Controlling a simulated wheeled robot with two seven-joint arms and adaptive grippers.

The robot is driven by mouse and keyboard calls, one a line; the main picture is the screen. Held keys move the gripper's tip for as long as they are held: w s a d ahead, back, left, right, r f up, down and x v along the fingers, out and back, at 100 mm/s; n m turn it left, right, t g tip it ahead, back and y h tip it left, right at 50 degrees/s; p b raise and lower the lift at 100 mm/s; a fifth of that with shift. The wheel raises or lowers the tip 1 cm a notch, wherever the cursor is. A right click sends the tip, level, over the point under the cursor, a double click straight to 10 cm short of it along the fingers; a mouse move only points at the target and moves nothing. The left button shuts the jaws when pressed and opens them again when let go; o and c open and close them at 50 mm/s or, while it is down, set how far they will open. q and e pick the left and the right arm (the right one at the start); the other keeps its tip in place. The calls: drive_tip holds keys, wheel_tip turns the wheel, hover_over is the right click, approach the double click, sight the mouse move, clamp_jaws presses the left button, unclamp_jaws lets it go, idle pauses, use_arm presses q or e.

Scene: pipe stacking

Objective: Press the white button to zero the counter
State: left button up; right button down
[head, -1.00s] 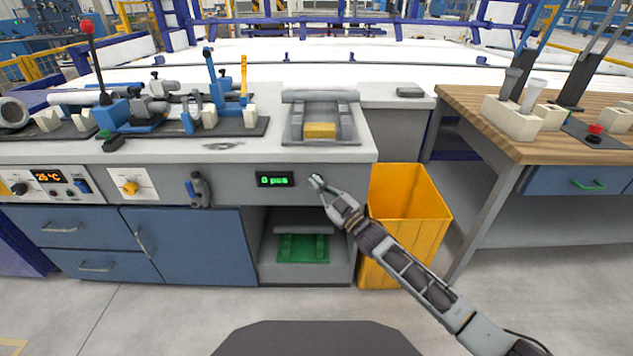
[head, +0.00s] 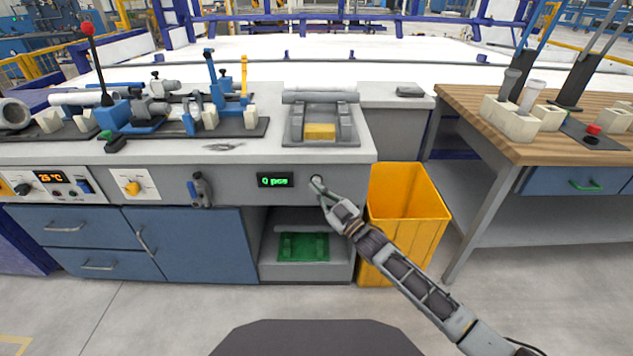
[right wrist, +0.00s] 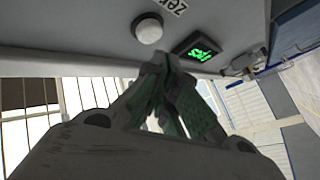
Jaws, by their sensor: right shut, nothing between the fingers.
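The white button (right wrist: 148,30) is a round, pale dome on the grey bench front, beside the counter display. In the head view the button (head: 316,179) shows just above the tip of my right gripper (head: 321,190). The counter (head: 275,180) reads "0 pcs" in green; its lit display (right wrist: 200,48) also shows in the right wrist view. My right gripper (right wrist: 170,62) is shut and empty. In the right wrist view its fingertips appear below the button, and a gap shows between them and it. My left gripper is not in view.
A yellow bin (head: 408,215) stands right of the cabinet, beneath my right arm. A grey cradle (head: 320,118) with a yellow block (head: 320,131) sits on the bench above the counter. An open shelf holds a green fixture (head: 302,246). A wooden-topped table (head: 560,148) is at right.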

drive_tip(key=s+p, duration=0.3)
drive_tip(key=s, duration=0.1)
drive_tip(key=shift+s, duration=0.25)
idle(1.0)
